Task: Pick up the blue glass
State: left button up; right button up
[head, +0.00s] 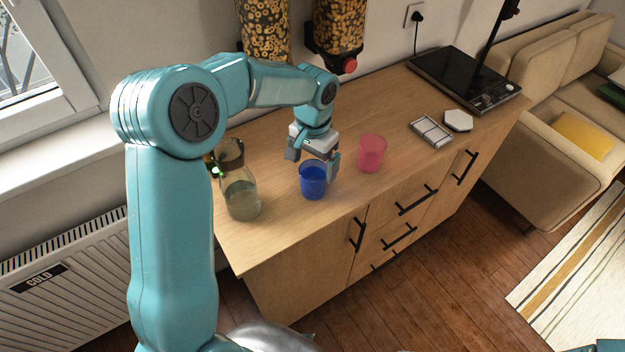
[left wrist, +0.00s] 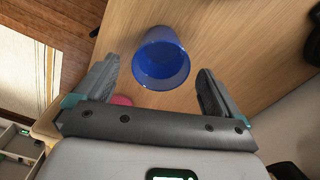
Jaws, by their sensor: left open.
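The blue glass (head: 313,184) stands upright on the wooden counter (head: 290,225), near its front edge. My left gripper (head: 313,160) is open just above and behind the glass in the head view. In the left wrist view the blue glass (left wrist: 161,62) shows between and beyond the two open fingers of my left gripper (left wrist: 158,85), with its rim facing the camera. I see no finger closed on it. My right gripper is not in view.
A pink glass (head: 371,152) stands right of the blue one. A glass carafe (head: 240,190) stands to the left. Farther right are a small tray (head: 430,132), a white hexagonal piece (head: 458,121) and a black appliance (head: 465,80). Cereal dispensers (head: 337,30) hang behind.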

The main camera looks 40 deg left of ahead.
aim_at(314, 173)
pick_arm(q)
jog(key=f, duration=0.3)
jog(key=shift+w+d+f, duration=0.15)
jog(key=shift+d+f, duration=0.05)
jog(key=shift+a+f, duration=0.1)
jog(key=shift+f, duration=0.2)
notch_tip(314, 173, down, 5)
jog(key=shift+a+r+p, duration=0.15)
jog(key=shift+r+p, duration=0.05)
jog(key=shift+p, duration=0.4)
jog(key=shift+r, duration=0.1)
jog(key=shift+c, duration=0.9)
jog(key=c, duration=1)
jog(key=shift+c, duration=0.7)
jog(key=shift+r, duration=0.1)
